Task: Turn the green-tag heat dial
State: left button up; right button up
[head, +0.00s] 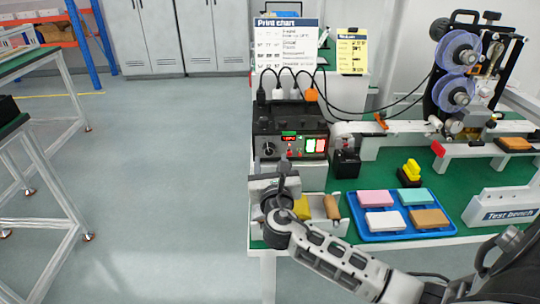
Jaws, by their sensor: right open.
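A black control box (272,122) stands on the green bench top at the bench's left end. Its front has a dark round dial (268,149) at the left, a small red lit display (289,138) and lit push buttons (315,145) at the right. A small green strip shows just above the display; which dial it belongs to, I cannot tell. My right gripper (284,168) is open, in front of and just below the box front. It hides part of the lower front, and contact with a dial cannot be made out. My left gripper is out of view.
A tray with wooden and yellow pieces (331,207) lies beside my right wrist. A blue tray (440,231) with coloured blocks, a yellow-topped stamp (411,171) and a labelling machine (462,75) stand to the right. Cables rise behind the box.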

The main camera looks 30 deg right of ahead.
aim_at(269, 152)
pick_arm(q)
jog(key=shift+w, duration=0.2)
pick_arm(e)
jog(key=shift+x, duration=1.7)
jog(key=c, duration=1)
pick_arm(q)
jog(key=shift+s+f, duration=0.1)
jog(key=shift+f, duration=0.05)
pick_arm(e)
jog(key=shift+f+m, duration=0.1)
jog(key=shift+m, duration=0.3)
jog(key=shift+a+m+b, duration=0.1)
jog(key=shift+m+b, duration=0.65)
jog(key=shift+m, duration=0.55)
pick_arm(q)
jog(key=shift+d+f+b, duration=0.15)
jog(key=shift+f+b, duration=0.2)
jog(key=shift+b, duration=0.1)
pick_arm(e)
jog(key=shift+m, duration=1.1)
